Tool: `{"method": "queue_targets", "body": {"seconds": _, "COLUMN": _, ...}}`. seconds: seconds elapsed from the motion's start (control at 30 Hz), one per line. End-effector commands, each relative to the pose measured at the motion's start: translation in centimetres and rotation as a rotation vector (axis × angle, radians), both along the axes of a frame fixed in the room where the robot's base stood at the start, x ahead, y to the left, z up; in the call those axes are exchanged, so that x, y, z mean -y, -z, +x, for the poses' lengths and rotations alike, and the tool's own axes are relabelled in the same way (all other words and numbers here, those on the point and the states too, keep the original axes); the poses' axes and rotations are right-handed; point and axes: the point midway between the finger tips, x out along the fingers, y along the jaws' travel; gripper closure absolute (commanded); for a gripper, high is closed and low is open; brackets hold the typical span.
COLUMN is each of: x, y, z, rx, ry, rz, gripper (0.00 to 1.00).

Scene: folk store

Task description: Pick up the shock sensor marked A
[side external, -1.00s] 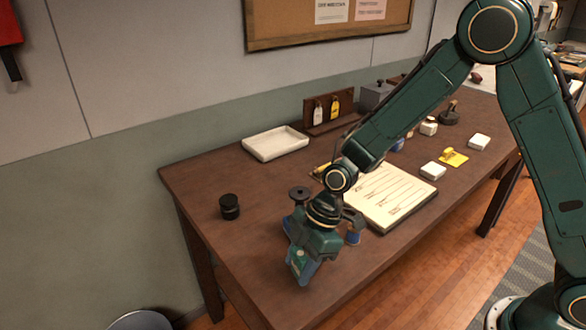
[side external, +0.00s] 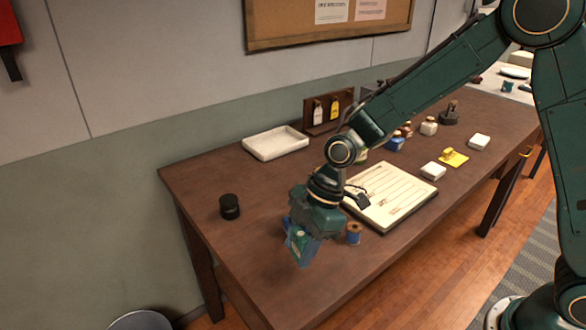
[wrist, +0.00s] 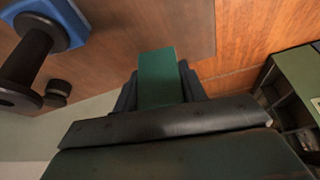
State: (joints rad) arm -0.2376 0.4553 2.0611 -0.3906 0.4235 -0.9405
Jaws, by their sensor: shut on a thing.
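My gripper (side external: 302,246) is over the near left part of the table, with its fingers toward the lower left. It is shut on a green block, seen between the dark fingers in the wrist view (wrist: 158,78). No letter A can be read on the block, so I cannot tell its marking. The fingers cover its sides. I cannot tell how far it is above the table.
A blue-and-brown spool (side external: 353,234) stands right of my gripper. A black jar (side external: 230,206) is left. A blue base with a black spool-shaped top (wrist: 74,28) is close by in the wrist view. A cream board (side external: 425,213), white tray (side external: 276,143) and white boxes (side external: 433,170) are farther off.

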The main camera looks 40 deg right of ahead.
Motion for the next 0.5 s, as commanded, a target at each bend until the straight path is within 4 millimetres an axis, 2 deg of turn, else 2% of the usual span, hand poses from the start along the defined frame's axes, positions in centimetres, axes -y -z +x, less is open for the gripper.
{"method": "queue_targets", "body": {"seconds": 0.03, "x": 0.0, "y": -1.2, "z": 0.1, "rx": 0.007, "ry": 0.0, "rz": 0.002, "gripper": 0.82}}
{"method": "queue_targets", "body": {"seconds": 0.3, "x": 0.0, "y": -7.3, "z": 0.1, "rx": 0.008, "ry": -0.001, "rz": 0.003, "gripper": 0.82}}
{"method": "queue_targets", "body": {"seconds": 0.5, "x": 0.0, "y": -11.2, "z": 0.1, "rx": 0.006, "ry": 0.0, "rz": 0.002, "gripper": 0.82}}
